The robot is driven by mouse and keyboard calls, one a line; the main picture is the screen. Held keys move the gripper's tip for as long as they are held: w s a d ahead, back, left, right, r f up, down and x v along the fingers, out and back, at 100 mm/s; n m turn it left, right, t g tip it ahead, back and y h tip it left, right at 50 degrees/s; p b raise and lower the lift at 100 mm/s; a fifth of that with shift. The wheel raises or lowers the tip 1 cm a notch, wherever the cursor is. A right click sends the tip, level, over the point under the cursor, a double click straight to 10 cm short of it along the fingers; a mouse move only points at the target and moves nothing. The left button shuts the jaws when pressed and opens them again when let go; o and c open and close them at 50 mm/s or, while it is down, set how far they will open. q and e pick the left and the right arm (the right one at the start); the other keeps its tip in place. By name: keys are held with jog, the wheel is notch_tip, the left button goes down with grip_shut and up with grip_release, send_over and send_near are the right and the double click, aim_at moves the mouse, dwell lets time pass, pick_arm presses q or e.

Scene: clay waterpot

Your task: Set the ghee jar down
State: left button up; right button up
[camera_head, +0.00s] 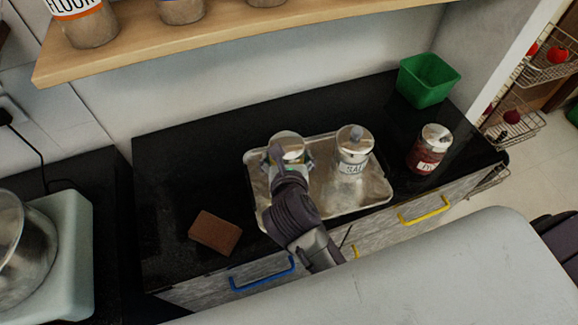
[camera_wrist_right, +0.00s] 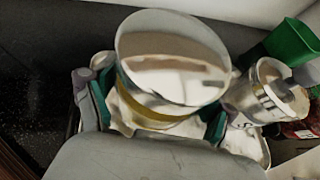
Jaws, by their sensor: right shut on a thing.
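The ghee jar (camera_head: 287,143) has a shiny silver lid and stands upright at the left part of a metal tray. In the right wrist view the ghee jar (camera_wrist_right: 172,60) shows its big lid and a yellow band below it. My right gripper (camera_head: 287,160) is shut around the jar, with teal finger pads on both sides; the gripper (camera_wrist_right: 155,115) shows this in the wrist view too. The jar's base is hidden, so I cannot tell whether it touches the tray (camera_head: 345,203). My left gripper is not in view.
A salt jar (camera_head: 352,152) stands on the tray, right of the ghee jar. A red-brown jar (camera_head: 428,150) and a green bin (camera_head: 428,82) stand farther right on the black counter (camera_head: 185,165). A brown block (camera_head: 215,232) lies front left. A wooden shelf (camera_head: 200,40) hangs above.

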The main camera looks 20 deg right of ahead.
notch_tip(320, 180, down, 3)
jog(key=shift+f, duration=0.2)
jog(key=shift+f, duration=0.2)
jog(key=o, duration=1.5)
jog(key=shift+o, duration=0.2)
